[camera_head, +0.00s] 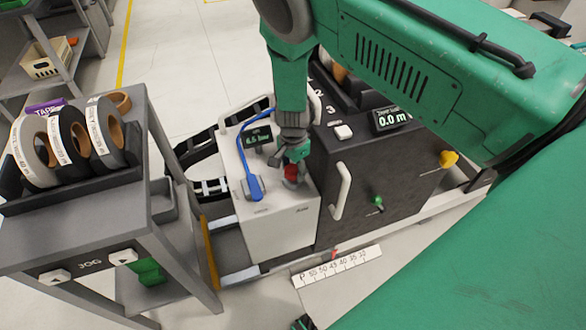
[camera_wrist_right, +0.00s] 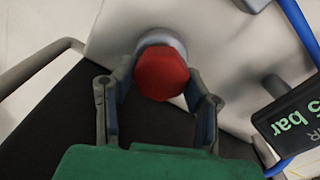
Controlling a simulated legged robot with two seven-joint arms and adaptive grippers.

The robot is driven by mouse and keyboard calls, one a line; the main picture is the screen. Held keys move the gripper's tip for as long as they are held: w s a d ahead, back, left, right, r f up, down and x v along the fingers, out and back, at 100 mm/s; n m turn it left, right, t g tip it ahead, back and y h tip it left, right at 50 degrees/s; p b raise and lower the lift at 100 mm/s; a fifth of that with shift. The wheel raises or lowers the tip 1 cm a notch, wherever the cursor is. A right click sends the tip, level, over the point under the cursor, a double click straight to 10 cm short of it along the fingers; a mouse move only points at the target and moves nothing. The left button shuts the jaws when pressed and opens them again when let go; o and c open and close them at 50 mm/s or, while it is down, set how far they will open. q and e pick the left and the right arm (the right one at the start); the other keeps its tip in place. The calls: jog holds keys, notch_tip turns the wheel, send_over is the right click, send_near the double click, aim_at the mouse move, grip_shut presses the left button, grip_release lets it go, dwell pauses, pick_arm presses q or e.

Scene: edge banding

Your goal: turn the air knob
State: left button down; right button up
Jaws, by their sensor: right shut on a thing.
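The red air knob (camera_wrist_right: 162,74) sits on a round grey base on the white unit (camera_head: 284,224). In the head view the knob (camera_head: 291,172) shows as a small red patch, partly covered by my right gripper (camera_head: 292,168). In the right wrist view my right gripper (camera_wrist_right: 158,100) has one finger on each side of the knob and is shut on it. A display (camera_head: 258,137) on the white unit reads about 6.5 bar; part of it shows in the wrist view (camera_wrist_right: 290,122). My left gripper is not in view.
A blue hose (camera_head: 252,180) runs over the white unit, left of the knob. A dark cabinet (camera_head: 372,165) with a white handle (camera_head: 341,190) stands close on the right. A grey cart (camera_head: 150,235) with tape rolls (camera_head: 75,140) stands at left.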

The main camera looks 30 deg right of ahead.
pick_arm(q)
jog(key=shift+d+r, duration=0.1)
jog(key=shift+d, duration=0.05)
pick_arm(e)
jog(key=shift+a, duration=0.15)
jog(key=shift+a+r, duration=0.1)
jog(key=shift+a, duration=0.1)
dwell(0.3)
jog(key=o, duration=1.2)
jog(key=shift+c, duration=0.2)
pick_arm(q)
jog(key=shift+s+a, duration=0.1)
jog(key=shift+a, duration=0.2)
pick_arm(e)
jog(key=shift+a, duration=0.1)
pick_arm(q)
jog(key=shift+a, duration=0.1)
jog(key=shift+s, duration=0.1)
pick_arm(e)
jog(key=shift+r, duration=0.2)
